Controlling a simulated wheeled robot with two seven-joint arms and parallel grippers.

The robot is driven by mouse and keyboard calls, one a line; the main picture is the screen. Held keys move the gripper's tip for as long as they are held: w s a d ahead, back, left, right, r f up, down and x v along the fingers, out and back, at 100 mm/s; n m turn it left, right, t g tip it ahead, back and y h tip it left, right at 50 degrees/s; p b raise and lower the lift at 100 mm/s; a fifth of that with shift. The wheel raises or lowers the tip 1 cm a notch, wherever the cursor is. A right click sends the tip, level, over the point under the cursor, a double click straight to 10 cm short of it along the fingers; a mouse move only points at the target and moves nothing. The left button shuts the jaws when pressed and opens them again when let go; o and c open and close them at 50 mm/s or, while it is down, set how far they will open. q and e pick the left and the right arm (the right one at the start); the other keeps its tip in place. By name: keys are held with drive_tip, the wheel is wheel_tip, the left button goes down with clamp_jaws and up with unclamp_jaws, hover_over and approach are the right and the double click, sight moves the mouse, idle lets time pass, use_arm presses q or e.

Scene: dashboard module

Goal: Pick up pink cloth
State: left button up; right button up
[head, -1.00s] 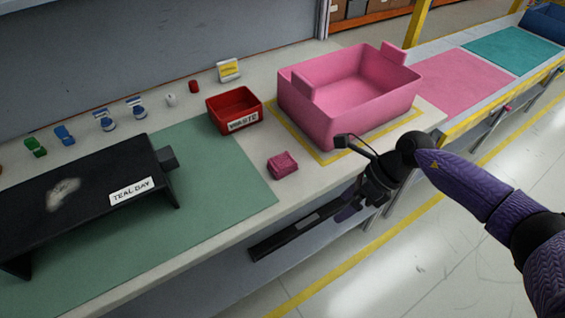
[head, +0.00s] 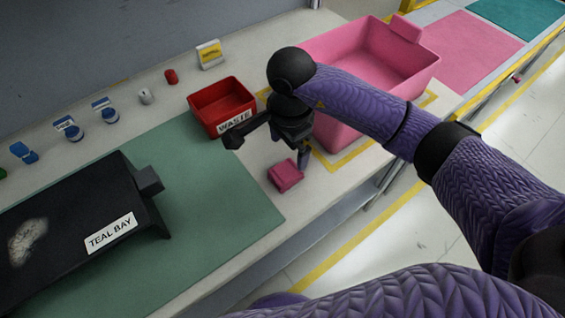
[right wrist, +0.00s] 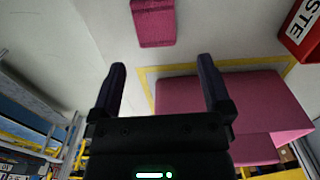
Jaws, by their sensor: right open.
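The pink cloth (head: 285,175) is a small folded block lying on the light table near its front edge, between the green mat and the pink bin. It also shows at the top of the right wrist view (right wrist: 153,22). My right gripper (head: 304,162) hangs above the table beside the cloth, close to it in the picture. In the right wrist view my right gripper (right wrist: 162,85) has its fingers apart with nothing between them, and the cloth lies beyond the fingertips. My left gripper is not in view.
A red bin labelled WASTE (head: 222,105) and a large pink bin (head: 342,135) stand close by. A black stand labelled TEAL BAY (head: 85,225) rests on the green mat (head: 225,205). Small bottles line the back. The mat's right part is clear.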

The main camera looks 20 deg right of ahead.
sight(290, 168)
drive_tip(key=f+b, duration=0.1)
drive_tip(key=f, duration=0.6)
drive_tip(key=shift+s+d+f+b, duration=0.15)
drive_tip(key=shift+s+f+b, duration=0.05)
drive_tip(key=shift+f+b, duration=0.2)
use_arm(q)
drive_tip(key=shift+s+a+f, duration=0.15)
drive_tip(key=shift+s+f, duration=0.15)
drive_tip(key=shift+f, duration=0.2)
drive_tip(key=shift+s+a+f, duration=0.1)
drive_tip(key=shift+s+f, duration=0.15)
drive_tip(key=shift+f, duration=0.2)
use_arm(e)
drive_tip(key=shift+r, duration=0.1)
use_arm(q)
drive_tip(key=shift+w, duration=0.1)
use_arm(e)
drive_tip(key=c, duration=1.2)
